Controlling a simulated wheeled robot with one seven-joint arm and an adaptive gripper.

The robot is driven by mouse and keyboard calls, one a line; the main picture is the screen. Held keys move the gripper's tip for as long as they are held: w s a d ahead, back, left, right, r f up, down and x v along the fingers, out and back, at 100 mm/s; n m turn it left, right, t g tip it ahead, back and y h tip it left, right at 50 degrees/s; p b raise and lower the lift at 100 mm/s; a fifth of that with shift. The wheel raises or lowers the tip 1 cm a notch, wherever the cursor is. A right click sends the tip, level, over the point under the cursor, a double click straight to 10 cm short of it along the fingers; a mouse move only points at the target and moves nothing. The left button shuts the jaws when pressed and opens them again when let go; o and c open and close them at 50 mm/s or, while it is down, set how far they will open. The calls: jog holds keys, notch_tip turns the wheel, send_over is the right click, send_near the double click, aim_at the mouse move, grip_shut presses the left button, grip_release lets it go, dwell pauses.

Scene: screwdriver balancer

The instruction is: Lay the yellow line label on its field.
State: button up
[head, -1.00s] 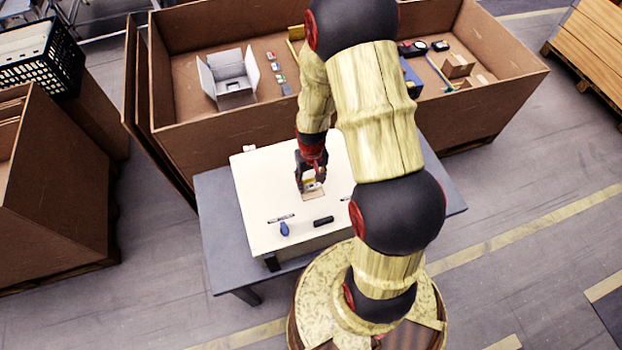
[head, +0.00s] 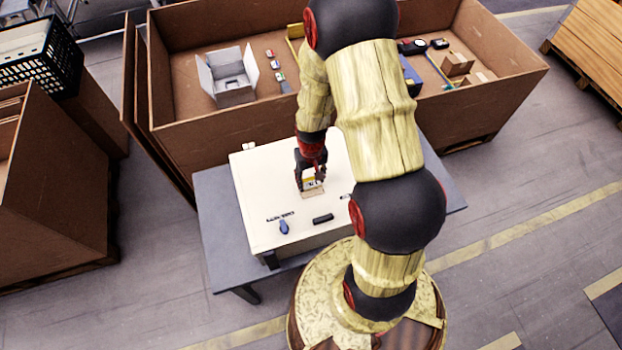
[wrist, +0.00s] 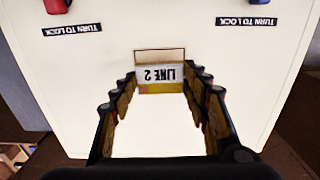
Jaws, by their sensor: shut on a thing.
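The yellow line label (wrist: 160,76) is a small plate with a white band reading "LINE 2", upside down in the wrist view, and a yellow edge. My gripper (wrist: 160,84) is shut on it, one finger at each side end. In the head view the label (head: 309,183) shows just below my gripper (head: 311,176). The field is a thin-outlined rectangle (wrist: 160,54) on the cream panel (wrist: 90,80). The label covers its near part in the wrist view. I cannot tell whether the label touches the panel.
A red knob (wrist: 57,5) and a blue knob (wrist: 262,2) each have a "TURN TO LOCK" strip. A black bar-like piece (head: 323,219) lies on the panel. A large brown crate (head: 190,128) stands behind the grey table (head: 217,222). The panel around the field is clear.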

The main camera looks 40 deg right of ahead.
jog(key=shift+f+b, duration=1.3)
jog(key=shift+f, duration=0.35)
dwell(0.6)
jog(key=o, duration=0.9)
jog(key=shift+r, duration=0.1)
notch_tip(320, 180, up, 12)
jog(key=shift+f, duration=0.1)
dwell(0.7)
